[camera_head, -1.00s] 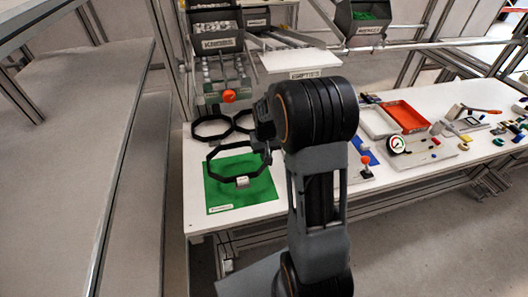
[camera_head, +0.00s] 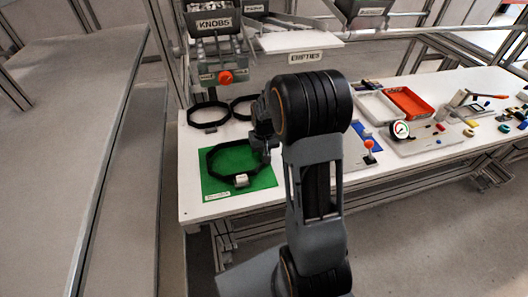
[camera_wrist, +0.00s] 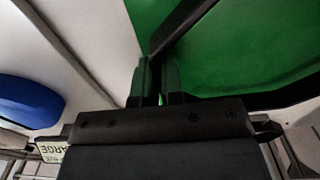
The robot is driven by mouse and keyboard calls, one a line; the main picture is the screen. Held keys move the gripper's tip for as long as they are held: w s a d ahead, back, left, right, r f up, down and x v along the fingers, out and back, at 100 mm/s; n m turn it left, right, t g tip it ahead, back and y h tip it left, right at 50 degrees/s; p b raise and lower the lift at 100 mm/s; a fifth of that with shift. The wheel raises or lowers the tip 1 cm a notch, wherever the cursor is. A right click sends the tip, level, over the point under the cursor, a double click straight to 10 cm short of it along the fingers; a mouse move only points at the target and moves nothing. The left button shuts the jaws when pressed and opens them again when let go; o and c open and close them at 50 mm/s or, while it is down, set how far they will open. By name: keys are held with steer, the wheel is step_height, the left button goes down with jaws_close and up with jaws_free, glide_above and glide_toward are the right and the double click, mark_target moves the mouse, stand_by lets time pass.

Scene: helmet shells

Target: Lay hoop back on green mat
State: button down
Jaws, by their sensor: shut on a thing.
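The hoop (camera_head: 209,164) is a black octagonal ring with a small white block (camera_head: 241,180) at its front edge. It lies flat on or very close above the green mat (camera_head: 210,188); I cannot tell whether it touches all round. My gripper (camera_head: 265,156) is shut on the hoop's right side, near the mat's right edge. In the wrist view the fingers (camera_wrist: 157,88) close around the black rim (camera_wrist: 180,27), with the green mat (camera_wrist: 235,50) beyond. My arm partly hides the gripper in the head view.
Two more black rings (camera_head: 207,107) lie behind the mat, below a bin labelled KNOBS (camera_head: 214,24). An orange knob (camera_head: 226,77) stands at the back. To the right are a red tray (camera_head: 408,101), a dial gauge (camera_head: 400,130) and a blue piece (camera_head: 362,138).

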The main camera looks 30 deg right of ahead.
steer(key=shift+f+b, duration=0.4)
steer(key=shift+f, duration=0.15)
steer(key=c, duration=1.2)
jaws_free()
steer(key=shift+o, duration=0.2)
step_height(320, 180, up, 14)
steer(key=p, duration=0.1)
steer(key=s+a+r+n+t+p, duration=0.1)
steer(key=s+a, duration=0.3)
steer(key=s, duration=0.4)
steer(key=s+a+r+n+t+p, duration=0.1)
steer(key=s+a+r+t+p, duration=0.1)
steer(key=s, duration=0.6)
steer(key=a+r+p, duration=0.1)
steer(key=a+r, duration=0.1)
steer(key=a, duration=0.1)
steer(key=shift+a+r, duration=0.2)
